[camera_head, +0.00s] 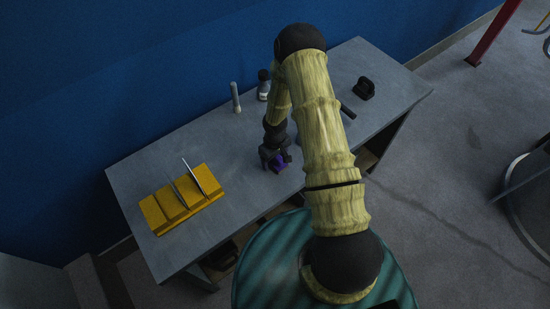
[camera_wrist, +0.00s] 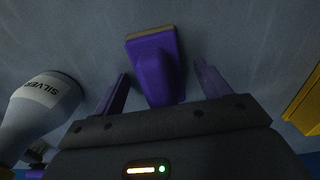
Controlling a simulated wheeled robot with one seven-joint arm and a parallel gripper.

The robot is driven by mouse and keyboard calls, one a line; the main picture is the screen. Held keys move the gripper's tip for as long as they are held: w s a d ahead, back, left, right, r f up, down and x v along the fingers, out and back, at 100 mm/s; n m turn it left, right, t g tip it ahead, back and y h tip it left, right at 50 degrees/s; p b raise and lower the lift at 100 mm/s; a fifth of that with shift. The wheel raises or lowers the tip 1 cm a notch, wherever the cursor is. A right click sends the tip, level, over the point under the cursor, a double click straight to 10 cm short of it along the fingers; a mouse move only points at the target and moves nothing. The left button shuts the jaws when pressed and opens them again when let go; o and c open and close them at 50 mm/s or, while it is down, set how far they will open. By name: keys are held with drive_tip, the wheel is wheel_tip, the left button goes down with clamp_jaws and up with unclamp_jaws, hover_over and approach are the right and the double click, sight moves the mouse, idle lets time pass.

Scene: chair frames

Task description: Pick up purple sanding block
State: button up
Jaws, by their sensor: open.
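The purple sanding block (camera_wrist: 157,65) lies on the grey tabletop, with a tan strip along its far edge in the wrist view. My gripper (camera_wrist: 161,76) is open, with one purple-tinted finger on each side of the block's near end. Gaps show between the fingers and the block. In the head view my gripper (camera_head: 274,158) is low over the middle of the table. Purple shows at it there, but I cannot tell block from fingers.
The table (camera_head: 135,178) stands against a blue wall. A yellow rack (camera_head: 157,214) with upright thin plates is at left. A bottle marked SILVER (camera_wrist: 40,105) is near my gripper. A grey cylinder (camera_head: 235,98) stands behind; a black object (camera_head: 364,89) is at right.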

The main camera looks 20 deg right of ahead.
idle(0.3)
drive_tip(key=c, duration=1.2)
drive_tip(key=shift+o, duration=0.2)
drive_tip(key=shift+r, duration=0.15)
wheel_tip(320, 180, up, 10)
drive_tip(key=shift+f+b, duration=0.1)
drive_tip(key=shift+b, duration=1.15)
drive_tip(key=o, duration=0.5)
drive_tip(key=c, duration=0.3)
